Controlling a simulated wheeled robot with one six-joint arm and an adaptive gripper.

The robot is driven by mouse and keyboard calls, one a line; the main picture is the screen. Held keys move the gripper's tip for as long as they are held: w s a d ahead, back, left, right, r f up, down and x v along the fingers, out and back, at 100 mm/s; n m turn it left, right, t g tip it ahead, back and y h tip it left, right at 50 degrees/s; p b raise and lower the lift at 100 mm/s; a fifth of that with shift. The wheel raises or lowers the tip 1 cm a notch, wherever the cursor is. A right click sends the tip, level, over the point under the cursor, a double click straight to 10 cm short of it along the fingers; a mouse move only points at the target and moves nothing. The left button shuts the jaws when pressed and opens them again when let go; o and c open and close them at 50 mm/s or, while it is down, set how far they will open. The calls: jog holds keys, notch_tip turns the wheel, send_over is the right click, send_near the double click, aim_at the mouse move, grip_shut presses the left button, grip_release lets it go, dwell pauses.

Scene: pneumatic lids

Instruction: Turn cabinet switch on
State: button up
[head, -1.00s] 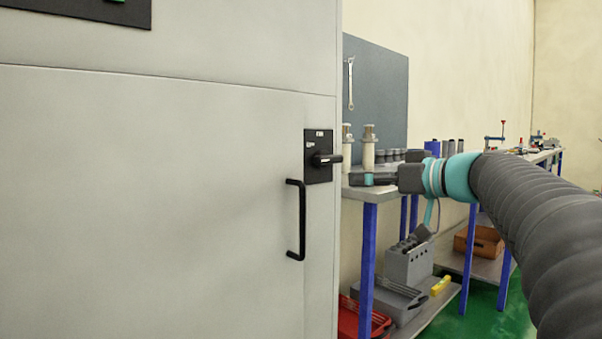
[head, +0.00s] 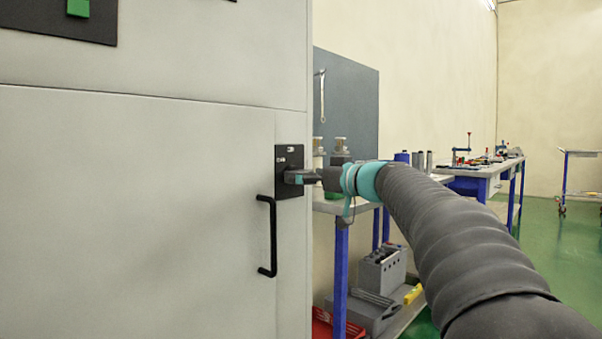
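The cabinet switch is a black square plate (head: 289,156) on the grey cabinet (head: 150,190), near its right edge. Its rotary knob is mostly hidden behind my gripper. My gripper (head: 298,177) is at the knob, in front of the plate, with its fingers pointing left toward it. Whether the fingers are open or closed around the knob cannot be made out at this size. Small white marks show on the upper part of the plate. The knob's present angle is hidden.
A black door handle (head: 268,236) sticks out just below the switch. A workbench with blue legs (head: 341,265) stands right of the cabinet, with a grey toolbox (head: 382,272) and a red tray (head: 335,326) below. Green floor (head: 545,250) is clear at right.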

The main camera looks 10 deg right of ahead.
jog(key=shift+x, duration=0.8)
jog(key=shift+c, duration=0.3)
jog(key=c, duration=0.8)
jog(key=shift+c, duration=0.2)
